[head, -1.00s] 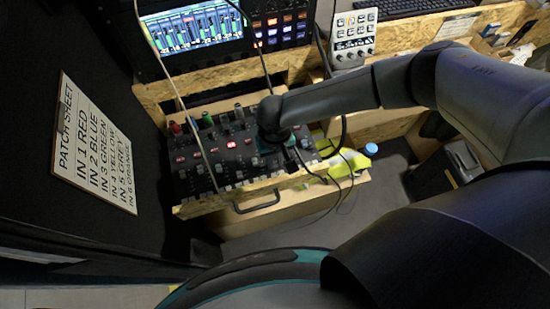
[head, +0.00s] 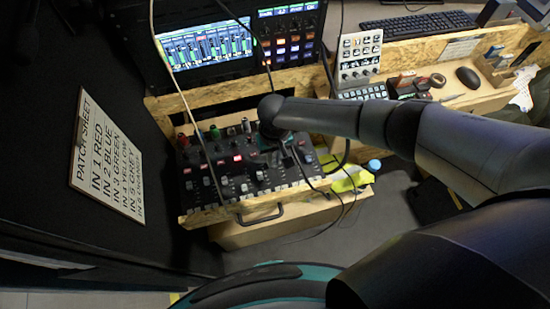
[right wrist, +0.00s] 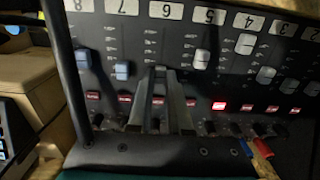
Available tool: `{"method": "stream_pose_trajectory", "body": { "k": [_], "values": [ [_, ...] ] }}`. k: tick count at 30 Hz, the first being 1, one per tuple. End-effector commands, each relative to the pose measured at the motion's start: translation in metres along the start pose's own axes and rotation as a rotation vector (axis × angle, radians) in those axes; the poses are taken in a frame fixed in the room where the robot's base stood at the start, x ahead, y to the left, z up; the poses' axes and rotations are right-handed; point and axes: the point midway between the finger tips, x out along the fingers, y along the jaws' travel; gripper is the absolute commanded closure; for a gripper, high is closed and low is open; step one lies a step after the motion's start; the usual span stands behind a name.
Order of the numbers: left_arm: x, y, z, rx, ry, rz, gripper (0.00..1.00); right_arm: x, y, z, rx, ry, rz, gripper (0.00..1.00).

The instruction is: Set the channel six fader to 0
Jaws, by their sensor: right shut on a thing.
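The mixer (head: 215,186) lies in an open wooden drawer. My right gripper (right wrist: 158,72) reaches down over it, shut on the channel six fader. In the right wrist view the panel appears upside down, and the fingers stand in the column under the label 6 (right wrist: 165,10). The fingers mostly hide the fader cap, so its exact mark cannot be read. The channel seven fader (right wrist: 122,70) is to the left of the fingers. The channel five fader (right wrist: 201,60) is to the right. In the head view my wrist hides the fingertips. My left gripper is not in view.
A lit red button (right wrist: 219,106) is right of the fingers. Cables hang across the mixer. A drawer handle (head: 260,215) and a yellow item (head: 350,180) are near its front. A patch sheet (head: 107,157) is on the left, a screen (head: 207,50) behind.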

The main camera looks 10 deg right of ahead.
Motion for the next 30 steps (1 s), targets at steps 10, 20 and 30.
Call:
{"method": "stream_pose_trajectory", "body": {
  "k": [10, 20, 30],
  "values": [
    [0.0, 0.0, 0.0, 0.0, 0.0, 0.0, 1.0, -0.001, -0.003, 0.0, -0.001, 0.0, -0.008, 0.66],
    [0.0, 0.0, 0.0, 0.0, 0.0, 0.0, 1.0, 0.0, -0.001, 0.001, 0.001, -0.002, -0.001, 0.51],
    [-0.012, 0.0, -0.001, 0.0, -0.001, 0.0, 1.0, -0.031, 0.0, 0.001, 0.001, -0.001, -0.001, 0.51]
  ]
}}
